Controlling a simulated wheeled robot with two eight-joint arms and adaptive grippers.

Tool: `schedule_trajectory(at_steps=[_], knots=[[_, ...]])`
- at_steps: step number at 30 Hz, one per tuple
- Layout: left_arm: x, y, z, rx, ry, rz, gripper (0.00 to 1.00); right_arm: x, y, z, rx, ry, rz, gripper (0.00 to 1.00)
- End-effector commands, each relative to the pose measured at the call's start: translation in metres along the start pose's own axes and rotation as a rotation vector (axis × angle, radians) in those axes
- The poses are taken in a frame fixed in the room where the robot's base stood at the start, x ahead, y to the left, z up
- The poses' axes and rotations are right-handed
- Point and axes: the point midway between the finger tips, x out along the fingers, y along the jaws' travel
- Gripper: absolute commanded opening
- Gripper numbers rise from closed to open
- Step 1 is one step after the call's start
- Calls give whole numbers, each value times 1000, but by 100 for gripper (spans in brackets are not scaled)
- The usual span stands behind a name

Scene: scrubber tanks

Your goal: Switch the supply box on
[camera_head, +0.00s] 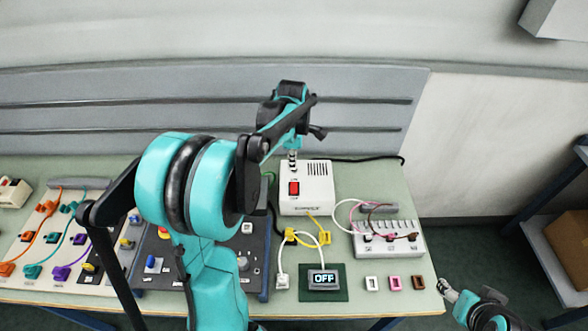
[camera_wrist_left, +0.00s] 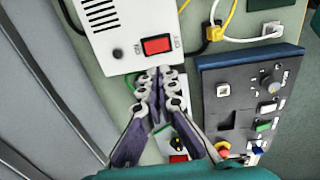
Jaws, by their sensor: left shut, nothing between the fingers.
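The supply box (camera_head: 318,198) is white with a vented top and a red rocker switch (camera_head: 294,188). In the left wrist view the box (camera_wrist_left: 110,45) fills the upper left, and its red switch (camera_wrist_left: 157,46) has lettering at both ends. A small display (camera_head: 323,279) in front of the box reads OFF. My left gripper (camera_head: 293,165) is shut and empty, just behind the switch in the head view. In the wrist view its fingertips (camera_wrist_left: 160,76) are at the box's edge, close to the switch; contact cannot be told. My right gripper (camera_head: 447,291) is low at the right, away from the box.
A dark control panel (camera_wrist_left: 250,105) with knobs and buttons stands beside the box. A white socket block (camera_head: 390,240) with leads is to the right. Yellow and white cables (camera_head: 313,228) run in front. A board with coloured plugs (camera_head: 50,235) lies at left.

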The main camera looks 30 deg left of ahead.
Motion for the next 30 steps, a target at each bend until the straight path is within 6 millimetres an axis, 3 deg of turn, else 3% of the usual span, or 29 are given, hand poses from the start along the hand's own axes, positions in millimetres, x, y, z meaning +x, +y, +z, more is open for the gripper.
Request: schedule_trajectory(at_steps=[6,24,28,30], knots=[[-23,-2,1,1,0,0,0,-4,0,-3,0,0,0,66],[-25,-3,1,3,0,1,0,-4,0,-3,0,0,0,66],[-25,-14,6,90,-7,23,0,2,0,1,0,0,0,66],[-26,-28,12,213,-13,56,0,9,0,6,0,0,0,66]])
